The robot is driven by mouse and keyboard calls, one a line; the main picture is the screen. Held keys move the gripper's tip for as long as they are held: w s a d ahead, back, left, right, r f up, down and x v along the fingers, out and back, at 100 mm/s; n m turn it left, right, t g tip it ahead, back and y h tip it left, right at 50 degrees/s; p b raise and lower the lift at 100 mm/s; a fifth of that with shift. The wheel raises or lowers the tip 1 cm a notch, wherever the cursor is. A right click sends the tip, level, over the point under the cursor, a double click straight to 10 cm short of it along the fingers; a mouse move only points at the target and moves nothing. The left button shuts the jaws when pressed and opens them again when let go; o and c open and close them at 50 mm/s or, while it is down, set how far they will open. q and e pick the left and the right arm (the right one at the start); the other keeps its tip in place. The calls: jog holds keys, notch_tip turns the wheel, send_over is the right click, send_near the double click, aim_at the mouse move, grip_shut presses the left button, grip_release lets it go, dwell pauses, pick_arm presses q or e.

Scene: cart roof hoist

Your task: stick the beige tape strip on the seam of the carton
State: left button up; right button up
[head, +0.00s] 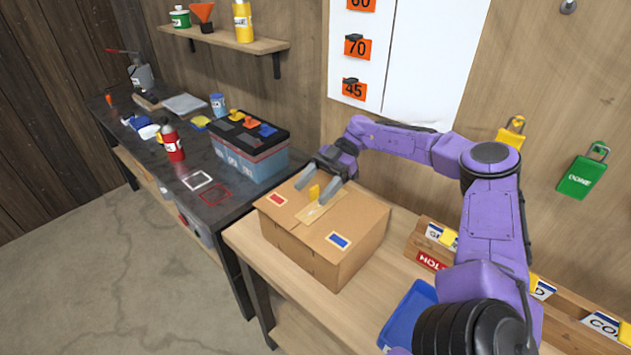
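The brown carton (300,250) stands closed on the light wooden table. The beige tape strip (322,207) lies across the middle of its top, between a red label and a blue label. It appears to lie along the seam, though whether it is pressed down flat cannot be told. A yellow tab (314,192) stands up from the strip. My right gripper (317,190) is over the carton top with its two grey fingers apart, one on each side of the yellow tab. No clear contact with the tab shows. My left gripper is out of view.
A blue tray (408,312) and a wooden bin rack (418,247) stand right of the carton. Wall and hanging tags rise behind.

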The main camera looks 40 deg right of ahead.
jog(key=shift+r, duration=0.1)
notch_tip(320, 180, up, 7)
jog(key=p, duration=0.6)
dwell(0.4)
jog(key=shift+r+b, duration=0.15)
jog(key=shift+b, duration=0.2)
jog(key=s+a+r+b, duration=0.7)
jog(key=s+a+r, duration=0.2)
jog(key=r, duration=0.3)
jog(key=shift+s+r, duration=0.3)
jog(key=shift+s, duration=0.6)
